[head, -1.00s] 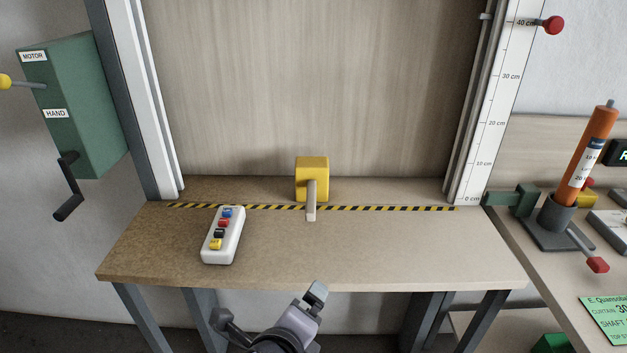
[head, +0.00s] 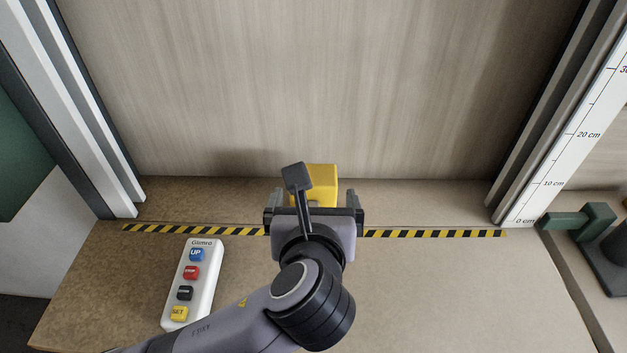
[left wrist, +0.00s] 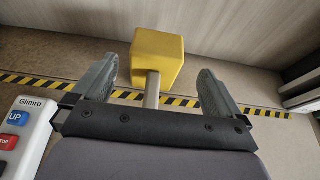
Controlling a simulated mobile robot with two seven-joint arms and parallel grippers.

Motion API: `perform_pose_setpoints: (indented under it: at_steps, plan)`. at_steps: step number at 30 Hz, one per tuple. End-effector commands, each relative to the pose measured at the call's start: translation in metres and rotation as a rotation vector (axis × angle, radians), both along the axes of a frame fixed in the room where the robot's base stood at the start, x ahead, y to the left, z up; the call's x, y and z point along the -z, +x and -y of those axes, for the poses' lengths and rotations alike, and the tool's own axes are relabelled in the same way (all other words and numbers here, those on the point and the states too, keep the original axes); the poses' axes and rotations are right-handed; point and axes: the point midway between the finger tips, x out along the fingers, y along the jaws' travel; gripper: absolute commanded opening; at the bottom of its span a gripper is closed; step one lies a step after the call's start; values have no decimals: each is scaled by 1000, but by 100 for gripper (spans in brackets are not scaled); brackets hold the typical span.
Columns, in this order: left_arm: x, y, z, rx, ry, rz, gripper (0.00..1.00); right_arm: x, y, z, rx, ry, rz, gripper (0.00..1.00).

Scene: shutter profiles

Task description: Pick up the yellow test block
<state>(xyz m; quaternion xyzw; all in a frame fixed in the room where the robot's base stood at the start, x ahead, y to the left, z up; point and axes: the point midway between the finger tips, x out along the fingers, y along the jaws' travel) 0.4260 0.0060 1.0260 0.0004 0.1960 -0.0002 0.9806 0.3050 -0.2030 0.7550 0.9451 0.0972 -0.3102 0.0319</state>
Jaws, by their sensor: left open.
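The yellow test block (head: 321,180) stands on the bench against the wooden panel, behind the striped line. In the left wrist view the block (left wrist: 156,62) shows with a pale handle (left wrist: 152,90) sticking out toward me. My left gripper (head: 313,194) is open, its two fingers pointing at the block. In the left wrist view the fingers of my left gripper (left wrist: 156,82) stand apart on either side of the handle, with gaps on both sides. In the head view my gripper hides the handle and the lower part of the block. My right gripper is not in view.
A white control box (head: 192,284) with coloured buttons lies on the bench left of my arm. A black and yellow striped line (head: 435,234) crosses the bench. Guide rails and a centimetre scale (head: 566,140) rise at the right. The bench right of my arm is clear.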

Motion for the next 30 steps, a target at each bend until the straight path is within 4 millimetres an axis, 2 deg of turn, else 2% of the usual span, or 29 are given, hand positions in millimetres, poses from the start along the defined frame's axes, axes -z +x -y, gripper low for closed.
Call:
perform_pose_setpoints:
  at_steps: [15, 24, 25, 28, 29, 30]
  plan:
    - [24, 58, -3, -2, 1, 0, 100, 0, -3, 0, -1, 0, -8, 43]
    - [27, 62, -3, -1, -2, 0, 100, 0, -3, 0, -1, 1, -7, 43]
    - [26, 62, -3, 0, -1, 0, 94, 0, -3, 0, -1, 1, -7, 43]
    - [26, 62, -3, 0, -1, 0, 61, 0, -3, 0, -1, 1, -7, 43]
    - [27, 62, -3, 0, -1, 0, 56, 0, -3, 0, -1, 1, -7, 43]
    - [26, 62, -3, 0, -1, 0, 56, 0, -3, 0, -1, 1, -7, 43]
